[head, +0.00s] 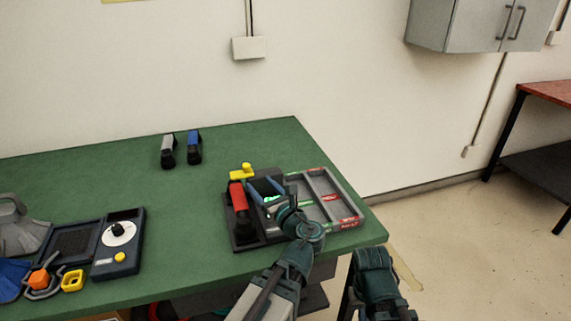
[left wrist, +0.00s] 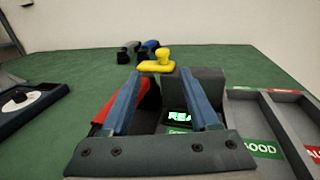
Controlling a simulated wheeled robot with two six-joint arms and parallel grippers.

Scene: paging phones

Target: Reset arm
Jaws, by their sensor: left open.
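My left gripper (head: 265,189) is open over the dark dock (head: 246,243) on the green table (head: 200,262). In the left wrist view its two blue fingers (left wrist: 163,108) stand wide apart with nothing held between them. A red handset (head: 239,204) lies at the dock's left side, partly behind the left finger in the wrist view. A yellow piece (head: 242,171) sits at the dock's back. A small lit screen (left wrist: 180,116) shows between the fingers, its text partly hidden. Part of my right arm shows at lower right, but its gripper cannot be made out.
A grey sorting tray (head: 357,216) with labelled compartments adjoins the dock at right. A grey handset (head: 168,150) and a blue handset (head: 194,147) stand at the back. A dial box (head: 120,241) is at left. The table between is clear.

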